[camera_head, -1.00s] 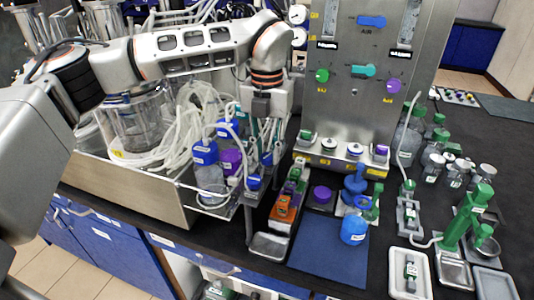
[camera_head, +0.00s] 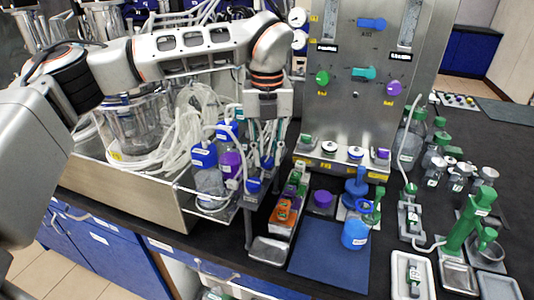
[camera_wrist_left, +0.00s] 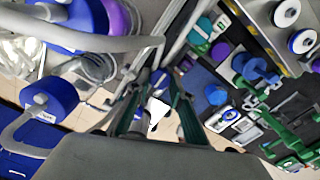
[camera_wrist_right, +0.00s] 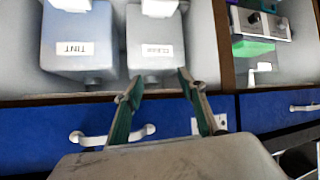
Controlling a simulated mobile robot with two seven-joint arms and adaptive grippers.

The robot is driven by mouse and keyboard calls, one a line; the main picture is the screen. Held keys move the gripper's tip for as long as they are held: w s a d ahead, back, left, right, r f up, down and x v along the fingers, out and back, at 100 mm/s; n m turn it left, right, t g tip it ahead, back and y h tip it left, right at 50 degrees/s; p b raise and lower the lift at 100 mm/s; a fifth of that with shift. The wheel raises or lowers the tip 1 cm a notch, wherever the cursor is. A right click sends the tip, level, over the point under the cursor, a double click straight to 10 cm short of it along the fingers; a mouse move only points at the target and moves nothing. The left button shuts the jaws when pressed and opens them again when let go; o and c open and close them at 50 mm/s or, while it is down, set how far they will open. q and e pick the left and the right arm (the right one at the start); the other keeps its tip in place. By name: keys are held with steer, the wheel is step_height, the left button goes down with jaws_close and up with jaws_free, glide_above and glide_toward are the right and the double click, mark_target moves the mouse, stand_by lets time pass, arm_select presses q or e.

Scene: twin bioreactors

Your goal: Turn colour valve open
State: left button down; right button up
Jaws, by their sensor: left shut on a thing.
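My left gripper (camera_head: 267,135) reaches down among tubes beside the clear bottles at the front of the steel tray. In the left wrist view its green-padded fingers (camera_wrist_left: 158,100) are close around a small blue and grey part (camera_wrist_left: 158,80), which looks like the valve; its label and handle angle cannot be read. In the head view the fingertips and this part are mostly hidden by tubing. My right gripper (camera_wrist_right: 153,85) is open and empty, in front of the bins labelled TINT (camera_wrist_right: 80,45) and CLEAR (camera_wrist_right: 155,45); it does not show in the head view.
A steel panel with green (camera_head: 322,78), teal (camera_head: 363,73) and purple knobs (camera_head: 393,88) stands to the right of the left gripper. Blue-capped (camera_head: 204,156) and purple-capped bottles (camera_head: 230,160) crowd its left. A blue mat (camera_head: 330,255) lies in front, partly clear.

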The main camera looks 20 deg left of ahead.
mark_target(267, 160)
arm_select(q)
steer(key=c, duration=1.8)
jaws_free()
step_height(267, 160, up, 12)
steer(key=shift+r, duration=0.1)
